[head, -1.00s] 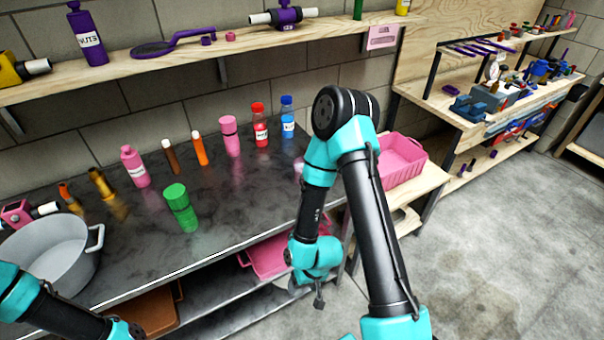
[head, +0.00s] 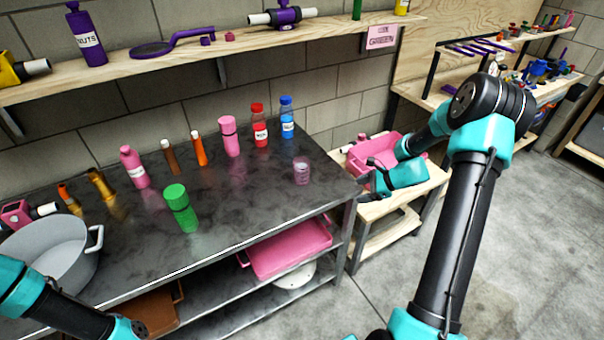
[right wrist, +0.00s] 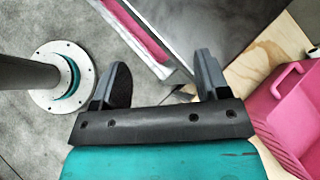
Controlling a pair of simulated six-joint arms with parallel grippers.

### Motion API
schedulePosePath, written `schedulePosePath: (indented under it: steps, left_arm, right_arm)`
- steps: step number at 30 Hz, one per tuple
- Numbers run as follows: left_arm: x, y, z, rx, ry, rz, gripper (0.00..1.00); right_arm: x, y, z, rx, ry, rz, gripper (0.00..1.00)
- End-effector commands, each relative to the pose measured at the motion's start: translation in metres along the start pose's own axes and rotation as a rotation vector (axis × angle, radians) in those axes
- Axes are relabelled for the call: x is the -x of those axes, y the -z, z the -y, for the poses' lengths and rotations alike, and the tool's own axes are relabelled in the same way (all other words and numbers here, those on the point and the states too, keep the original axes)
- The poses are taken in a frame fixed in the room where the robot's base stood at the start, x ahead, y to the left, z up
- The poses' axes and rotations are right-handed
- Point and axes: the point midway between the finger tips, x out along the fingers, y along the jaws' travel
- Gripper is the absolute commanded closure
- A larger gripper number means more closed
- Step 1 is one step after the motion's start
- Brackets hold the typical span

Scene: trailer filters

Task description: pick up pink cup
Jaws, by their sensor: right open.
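A small, see-through pink cup (head: 302,171) stands upright on the dark metal table (head: 240,215), near its right end. My right gripper (head: 367,180) is to the right of the cup, by the table's right corner, apart from it. In the right wrist view the two fingers of the right gripper (right wrist: 162,77) are spread with nothing between them. The cup does not show in that view. My left arm enters at the bottom left of the head view, and its gripper is out of the frame.
Several bottles stand left of the cup, including a red one (head: 259,126), a blue one (head: 287,117) and a green one (head: 181,208). A pink crate (head: 362,152) sits on a wooden stand at right. A pink tray (head: 292,248) lies on the lower shelf.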

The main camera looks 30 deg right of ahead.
Motion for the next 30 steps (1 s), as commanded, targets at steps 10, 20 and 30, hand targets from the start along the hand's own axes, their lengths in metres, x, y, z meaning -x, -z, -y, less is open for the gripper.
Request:
schedulePosePath:
  steps: [10, 20, 30]
  left_arm:
    - [0.000, 0.000, 0.000, 0.000, 0.000, 0.000, 0.57]
    - [0.000, 0.000, 0.000, 0.000, 0.000, 0.000, 0.57]
    - [0.000, 0.000, 0.000, 0.000, 0.000, 0.000, 0.57]
  right_arm:
    - [-0.009, -0.041, 0.048, -0.222, 0.064, 0.267, 0.31]
    - [-0.011, -0.042, 0.048, -0.223, 0.063, 0.269, 0.31]
    - [-0.052, -0.053, 0.051, -0.221, 0.060, 0.269, 0.31]
